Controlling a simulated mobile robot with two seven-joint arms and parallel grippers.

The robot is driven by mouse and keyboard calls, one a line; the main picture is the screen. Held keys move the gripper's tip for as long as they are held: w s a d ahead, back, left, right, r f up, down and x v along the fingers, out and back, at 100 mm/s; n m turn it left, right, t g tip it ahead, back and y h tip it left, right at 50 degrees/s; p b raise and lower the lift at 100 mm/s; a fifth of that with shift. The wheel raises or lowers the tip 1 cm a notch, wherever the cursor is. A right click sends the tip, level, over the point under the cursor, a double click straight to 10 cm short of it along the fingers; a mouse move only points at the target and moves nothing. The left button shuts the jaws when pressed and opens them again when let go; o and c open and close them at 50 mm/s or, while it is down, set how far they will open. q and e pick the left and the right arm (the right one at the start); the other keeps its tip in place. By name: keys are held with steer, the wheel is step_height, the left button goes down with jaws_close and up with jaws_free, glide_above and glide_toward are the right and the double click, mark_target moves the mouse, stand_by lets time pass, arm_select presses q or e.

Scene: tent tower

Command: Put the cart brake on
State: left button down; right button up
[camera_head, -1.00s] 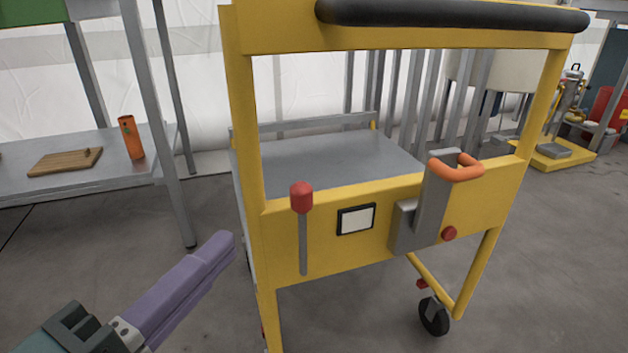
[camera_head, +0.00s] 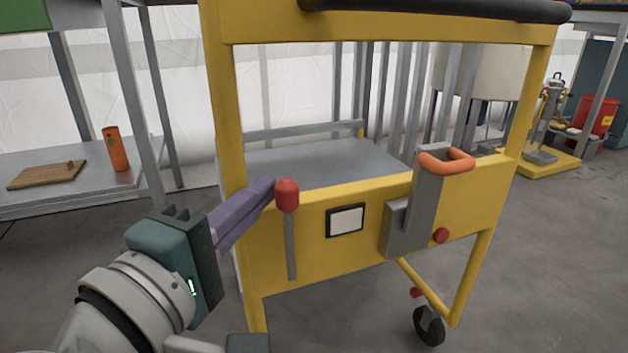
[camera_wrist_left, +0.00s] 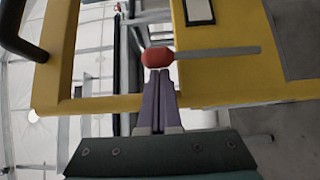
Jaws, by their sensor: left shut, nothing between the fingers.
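The yellow cart (camera_head: 365,262) stands in front of me. Its brake lever is a grey rod with a red knob (camera_head: 287,195), upright on the left of the front panel. My left gripper (camera_head: 270,186) is shut and empty, with its purple fingertips right beside the knob on its left. In the left wrist view the red knob (camera_wrist_left: 157,57) lies just beyond the tips of the shut fingers (camera_wrist_left: 158,76); I cannot tell whether they touch. My right gripper is not in view.
A black push bar (camera_head: 440,10) runs across the top. A metal table (camera_head: 80,185) at left holds an orange cup (camera_head: 116,149) and a wooden board (camera_head: 47,174).

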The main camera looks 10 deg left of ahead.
arm_select(q)
steer(key=s+d+m+t+b, duration=0.1)
steer(key=b, duration=0.1)
steer(key=s+m+b, duration=0.1)
steer(key=b, duration=0.2)
steer(key=shift+s+d+f+t+h, duration=0.3)
steer(key=shift+d+f+t, duration=0.05)
steer(key=shift+t, duration=0.05)
steer(key=s+d+f+m+t+h+b, duration=0.1)
steer(key=s+d+f+m, duration=0.2)
steer(key=s+f, duration=0.1)
steer(key=shift+s+d+t+h+b, duration=0.3)
steer(key=shift+s+d+t+b, duration=0.1)
steer(key=shift+s, duration=0.35)
steer(key=shift+f, duration=0.2)
stand_by(0.6)
